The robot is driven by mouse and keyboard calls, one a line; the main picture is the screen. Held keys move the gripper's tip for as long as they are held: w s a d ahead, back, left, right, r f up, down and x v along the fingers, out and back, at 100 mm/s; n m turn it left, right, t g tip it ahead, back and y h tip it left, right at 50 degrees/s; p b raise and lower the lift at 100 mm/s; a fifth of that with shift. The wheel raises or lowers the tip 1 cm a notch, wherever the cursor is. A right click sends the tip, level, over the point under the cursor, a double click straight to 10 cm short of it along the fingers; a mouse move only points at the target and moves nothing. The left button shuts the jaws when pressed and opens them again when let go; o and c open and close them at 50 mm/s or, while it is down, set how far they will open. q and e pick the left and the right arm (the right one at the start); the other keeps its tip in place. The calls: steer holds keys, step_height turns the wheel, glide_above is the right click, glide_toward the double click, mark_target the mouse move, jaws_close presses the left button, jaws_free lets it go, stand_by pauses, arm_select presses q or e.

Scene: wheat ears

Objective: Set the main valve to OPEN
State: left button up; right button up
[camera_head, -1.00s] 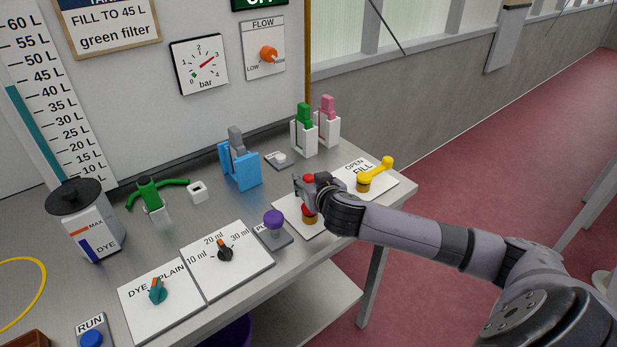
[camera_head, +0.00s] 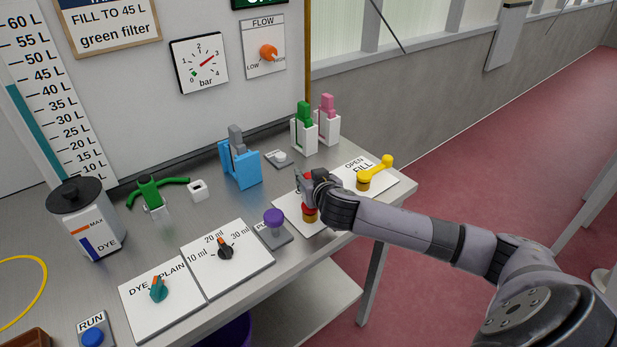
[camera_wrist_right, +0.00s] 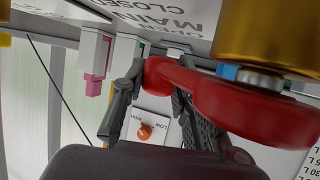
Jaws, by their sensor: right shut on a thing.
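The main valve has a red lever handle (camera_head: 309,207) on a brass stem, on a white plate (camera_head: 287,207) near the table's right front. In the right wrist view the red handle (camera_wrist_right: 240,105) runs from the brass stem (camera_wrist_right: 268,38) to between my fingers. The plate (camera_wrist_right: 165,12) there reads MAIN, OPEN and CLOSED. My right gripper (camera_head: 307,183) is shut on the red handle, and its fingers stand on either side of it. My gripper and wrist hide much of the handle and the plate's lettering in the head view. My left gripper is not in view.
Right of the gripper is the FILL valve with a yellow lever (camera_head: 377,169). To the left stand a purple knob (camera_head: 273,218) and the dosing dial (camera_head: 225,248). A blue holder (camera_head: 240,166) and green (camera_head: 303,130) and pink (camera_head: 328,122) filters stand behind.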

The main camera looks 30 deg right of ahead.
jaws_close()
